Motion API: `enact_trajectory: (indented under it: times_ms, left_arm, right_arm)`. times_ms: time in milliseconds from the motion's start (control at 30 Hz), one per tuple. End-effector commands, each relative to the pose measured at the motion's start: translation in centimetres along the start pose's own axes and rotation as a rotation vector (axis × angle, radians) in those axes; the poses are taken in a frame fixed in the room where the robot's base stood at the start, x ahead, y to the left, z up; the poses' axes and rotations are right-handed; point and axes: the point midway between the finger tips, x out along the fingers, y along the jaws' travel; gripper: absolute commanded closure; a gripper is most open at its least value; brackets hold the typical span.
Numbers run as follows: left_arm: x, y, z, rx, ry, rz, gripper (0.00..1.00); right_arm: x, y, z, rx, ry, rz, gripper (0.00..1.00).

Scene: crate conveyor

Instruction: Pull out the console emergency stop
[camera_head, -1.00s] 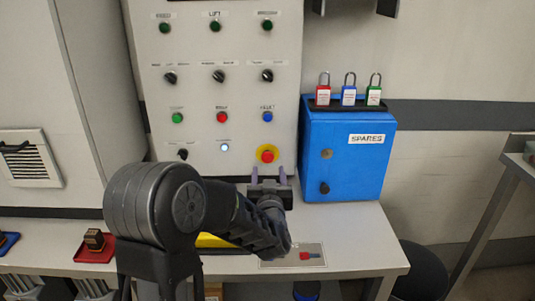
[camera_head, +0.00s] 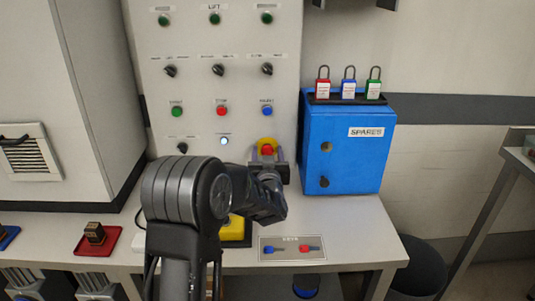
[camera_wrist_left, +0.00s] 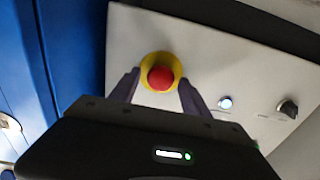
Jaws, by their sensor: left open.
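The console emergency stop is a red mushroom button (camera_head: 267,150) on a yellow round plate, low on the right of the pale console panel (camera_head: 190,45). My left gripper (camera_head: 267,157) is right in front of it. In the left wrist view the red button (camera_wrist_left: 160,78) shows between the two fingertips of my left gripper (camera_wrist_left: 160,88), one finger on each side. The fingers stand apart and are open; I cannot tell whether they touch the button. My right gripper is not in view.
A blue spares box (camera_head: 345,160) with red, blue and green padlocks on top stands close to the right of the gripper. Selector knobs and buttons are on the panel above. A red tray (camera_head: 97,240) is at left.

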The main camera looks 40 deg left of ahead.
Motion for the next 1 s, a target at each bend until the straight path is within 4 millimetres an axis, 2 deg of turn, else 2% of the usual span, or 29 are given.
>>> enact_trajectory:
  times_ms: [233,900,1000]
  left_arm:
    - [0.06,-0.01,0.0,0.0,0.0,0.0,0.46]
    - [0.04,0.0,-0.02,0.0,0.0,0.0,1.0]
    - [0.04,0.01,-0.02,0.0,0.0,0.0,1.0]
  right_arm:
    - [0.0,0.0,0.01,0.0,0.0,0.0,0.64]
    - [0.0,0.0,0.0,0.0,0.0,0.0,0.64]
    - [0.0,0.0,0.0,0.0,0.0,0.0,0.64]
